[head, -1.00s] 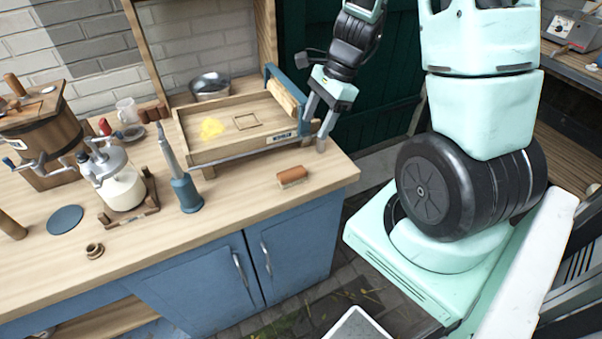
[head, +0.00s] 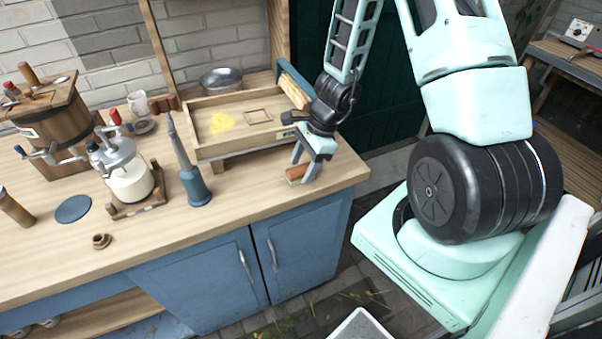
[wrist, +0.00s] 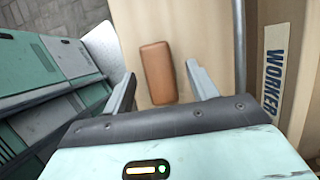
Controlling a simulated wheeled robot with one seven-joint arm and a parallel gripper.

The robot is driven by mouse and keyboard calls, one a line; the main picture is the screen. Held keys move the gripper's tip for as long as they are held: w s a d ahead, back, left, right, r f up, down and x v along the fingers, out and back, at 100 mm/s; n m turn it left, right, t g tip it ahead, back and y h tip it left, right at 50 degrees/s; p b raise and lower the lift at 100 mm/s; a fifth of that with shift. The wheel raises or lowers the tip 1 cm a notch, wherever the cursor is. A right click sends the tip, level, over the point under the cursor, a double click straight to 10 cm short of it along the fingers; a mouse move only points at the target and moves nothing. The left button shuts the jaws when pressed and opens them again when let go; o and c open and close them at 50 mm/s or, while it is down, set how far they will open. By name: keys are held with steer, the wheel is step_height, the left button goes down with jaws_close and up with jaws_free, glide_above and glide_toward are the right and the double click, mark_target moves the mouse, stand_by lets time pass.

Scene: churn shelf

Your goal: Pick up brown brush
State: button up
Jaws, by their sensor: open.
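The brown brush (head: 296,173) lies on the wooden worktop near its right front corner, in front of the shallow wooden tray. In the wrist view the brush (wrist: 157,72) shows from above as a brown rounded block between the two finger lines, a little ahead of the fingertips. My gripper (head: 306,172) is low over the worktop at the brush, with a finger hiding part of it in the head view. In the wrist view my gripper (wrist: 161,82) is open, its fingers apart on either side of the brush, with nothing held.
The wooden tray (head: 213,153) with a yellow patch stands just behind the brush; its side with a "WORKER" label (wrist: 274,82) is close to the right finger. A blue-based pointed tool (head: 194,186) stands to the left. Free worktop (head: 240,210) lies left of the brush.

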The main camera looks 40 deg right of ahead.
mark_target(300, 169)
steer(key=shift+x, duration=0.85)
steer(key=c, duration=1.1)
step_height(300, 169, up, 10)
steer(key=shift+r+p, duration=0.1)
steer(key=shift+p, duration=1)
steer(key=shift+o, duration=0.6)
steer(key=shift+a, duration=0.1)
